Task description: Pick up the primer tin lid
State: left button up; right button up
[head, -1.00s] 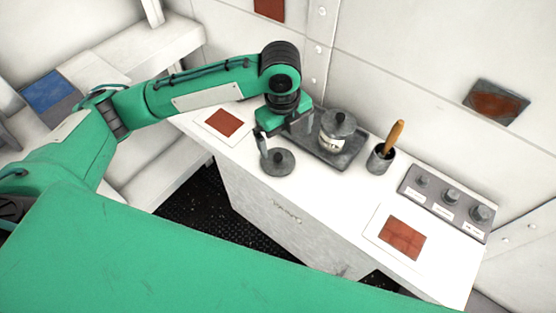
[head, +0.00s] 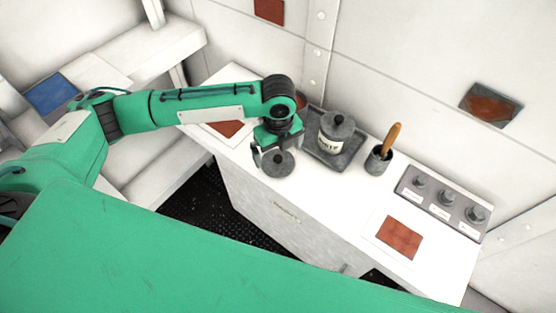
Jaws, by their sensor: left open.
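A round dark grey lid (head: 277,166) with a small knob lies on the white counter near its front edge. My left gripper (head: 276,153) is open, pointing down just above and behind this lid; its fingers are apart, and contact with the lid cannot be made out. A grey tin (head: 334,145) with a pale label and its own knobbed lid (head: 337,123) stands on a grey tray to the right. A reddish round thing (head: 301,100), mostly hidden by my left wrist, shows behind the gripper. My right gripper is not in view.
The grey tray (head: 326,158) has a raised rim. A grey cup (head: 378,163) holds a wooden-handled brush (head: 391,139). A panel with several knobs (head: 442,201) and a red patch on a white sheet (head: 399,238) lie at the right. The counter's middle is clear.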

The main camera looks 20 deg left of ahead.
aim_at(278, 157)
pick_arm(q)
notch_tip(278, 157, down, 4)
jog(key=shift+w+a+f+p, duration=0.1)
jog(key=shift+w+p, duration=0.05)
jog(key=shift+p, duration=0.4)
jog(key=c, duration=0.8)
